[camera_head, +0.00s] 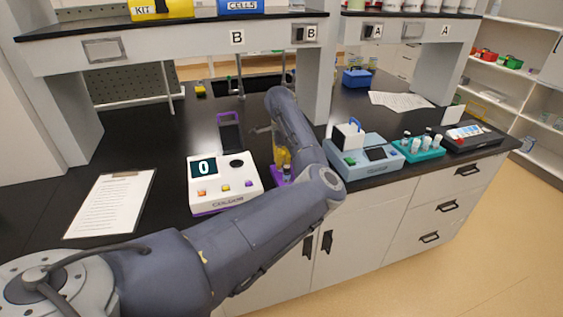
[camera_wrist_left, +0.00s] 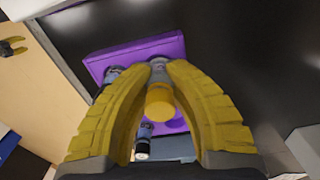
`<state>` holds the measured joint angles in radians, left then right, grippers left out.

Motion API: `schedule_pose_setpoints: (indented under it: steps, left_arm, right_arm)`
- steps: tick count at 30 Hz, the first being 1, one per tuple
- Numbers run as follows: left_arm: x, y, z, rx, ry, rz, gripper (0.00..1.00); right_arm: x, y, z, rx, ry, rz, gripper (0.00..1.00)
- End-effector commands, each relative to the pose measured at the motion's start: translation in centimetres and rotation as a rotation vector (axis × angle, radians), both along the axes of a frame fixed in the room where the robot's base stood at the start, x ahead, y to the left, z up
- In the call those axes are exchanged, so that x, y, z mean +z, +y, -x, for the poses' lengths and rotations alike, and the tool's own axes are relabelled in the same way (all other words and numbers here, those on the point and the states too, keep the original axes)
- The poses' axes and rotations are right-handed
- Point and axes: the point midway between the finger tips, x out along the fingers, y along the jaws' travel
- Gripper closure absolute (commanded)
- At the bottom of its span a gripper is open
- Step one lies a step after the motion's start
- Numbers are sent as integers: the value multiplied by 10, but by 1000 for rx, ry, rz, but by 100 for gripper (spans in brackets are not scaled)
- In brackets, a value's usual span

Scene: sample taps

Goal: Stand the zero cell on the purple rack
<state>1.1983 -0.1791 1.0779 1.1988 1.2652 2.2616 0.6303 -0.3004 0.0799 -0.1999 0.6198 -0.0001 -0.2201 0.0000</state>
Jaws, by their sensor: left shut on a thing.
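The purple rack (camera_wrist_left: 150,50) stands on the black bench, beside the front edge; part of it also shows in the head view (camera_head: 276,178). My left gripper (camera_wrist_left: 160,75), with yellow fingers, is over the rack. It is shut on the zero cell (camera_wrist_left: 160,103), whose round orange-yellow cap shows between the fingers. I cannot tell whether the cell's lower end touches the rack; the fingers hide it. In the head view my left gripper (camera_head: 281,157) is partly behind my own arm. My right gripper (camera_wrist_left: 14,47) seems to show small at the left wrist view's edge, its fingers apart.
Other small vials (camera_wrist_left: 111,74) stand at the rack, one of them (camera_wrist_left: 143,141) close to the fingers. A white meter (camera_head: 224,183) reading 0 is left of the rack. A blue-grey device (camera_head: 362,155) and a teal rack (camera_head: 419,148) are right. A clipboard (camera_head: 110,204) lies left.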

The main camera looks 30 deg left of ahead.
Motion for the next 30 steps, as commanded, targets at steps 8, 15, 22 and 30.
schedule_pose_setpoints:
  steps: [8,15,22,30]
  left_arm:
    - [-2,0,0,0,0,0,100]
    - [-10,0,0,0,1,0,100]
    - [-15,0,0,0,-1,1,100]
    - [-15,0,0,0,-1,1,84]
  right_arm:
    - [0,0,0,0,0,0,56]
    - [0,0,0,0,0,0,56]
    - [0,0,0,0,-1,0,56]
    - [0,0,0,0,-1,0,56]
